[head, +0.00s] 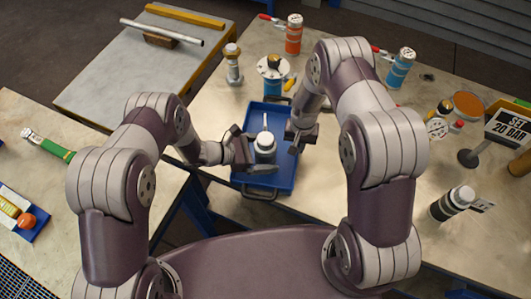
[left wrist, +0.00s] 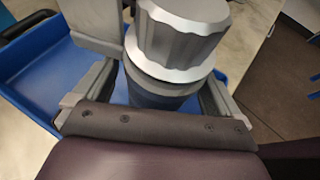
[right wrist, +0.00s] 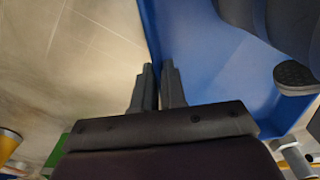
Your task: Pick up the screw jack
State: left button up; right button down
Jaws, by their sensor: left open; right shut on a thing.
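The screw jack, as I take it, is the dark, round body with a ribbed silver top (head: 265,146), standing upright in the blue tray (head: 284,176). It fills the upper middle of the left wrist view (left wrist: 180,45). My left gripper (head: 254,152) is open, its fingers on either side of the jack's body; contact cannot be told. My right gripper (head: 301,138) is at the tray's right side. In the right wrist view its fingers (right wrist: 160,88) are closed on the tray's wall, with bare metal table to the left.
A dark cylinder (head: 452,203) and a sign (head: 508,126) stand at right. A gap in the tables opens left of the tray.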

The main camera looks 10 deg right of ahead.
aim_at(266, 138)
pick_arm(q)
jog(key=shift+d, duration=0.2)
jog(key=c, duration=1.7)
jog(key=shift+o, duration=0.2)
notch_tip(266, 138, up, 10)
jog(key=shift+w+r, duration=0.1)
pick_arm(e)
jog(key=c, duration=1.1)
grip_release()
notch_tip(266, 138, up, 12)
